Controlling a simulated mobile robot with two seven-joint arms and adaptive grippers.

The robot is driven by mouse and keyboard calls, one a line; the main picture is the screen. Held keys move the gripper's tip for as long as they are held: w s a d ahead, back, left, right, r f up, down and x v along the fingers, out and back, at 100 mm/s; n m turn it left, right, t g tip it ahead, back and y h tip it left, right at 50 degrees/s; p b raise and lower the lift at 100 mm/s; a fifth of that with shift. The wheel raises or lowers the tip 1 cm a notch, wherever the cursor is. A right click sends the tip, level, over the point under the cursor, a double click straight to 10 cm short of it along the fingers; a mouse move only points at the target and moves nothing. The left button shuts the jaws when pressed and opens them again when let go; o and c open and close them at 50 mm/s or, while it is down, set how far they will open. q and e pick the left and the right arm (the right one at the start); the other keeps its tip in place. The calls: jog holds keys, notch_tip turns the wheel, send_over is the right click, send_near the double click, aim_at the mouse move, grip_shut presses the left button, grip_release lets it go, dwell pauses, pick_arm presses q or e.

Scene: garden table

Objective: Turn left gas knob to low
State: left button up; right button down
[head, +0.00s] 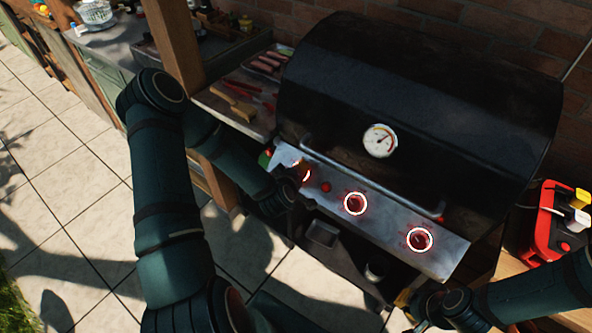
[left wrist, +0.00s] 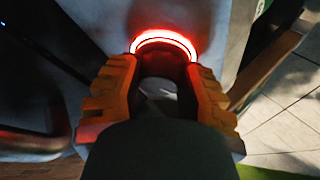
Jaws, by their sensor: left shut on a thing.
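The left gas knob (head: 306,174) is at the left end of the grill's metal front panel, with a glowing red-white ring around it. My left gripper (head: 295,176) covers most of the knob in the head view. In the left wrist view, the orange fingers of the left gripper (left wrist: 163,85) are shut on the sides of the dark knob (left wrist: 165,68), just under its lit ring. The knob's pointer is hidden, so its setting cannot be read. My right gripper (head: 407,299) is low at the right, below the panel and apart from the knobs; its finger opening is unclear.
Two other lit knobs, the middle one (head: 355,204) and the right one (head: 420,239), sit along the panel. The black grill lid (head: 430,85) is closed above a handle bar. A red box (head: 552,225) stands at right. Food trays are at the back left.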

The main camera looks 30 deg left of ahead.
pick_arm(q)
jog(key=shift+w+r+n+g, duration=0.1)
jog(key=shift+n+g, duration=0.2)
jog(key=shift+n, duration=0.9)
jog(key=shift+y, duration=0.3)
jog(key=o, duration=1.2)
jog(key=v, duration=0.7)
jog(key=shift+s+r, duration=0.15)
jog(key=shift+s, duration=0.05)
jog(key=shift+d, duration=0.15)
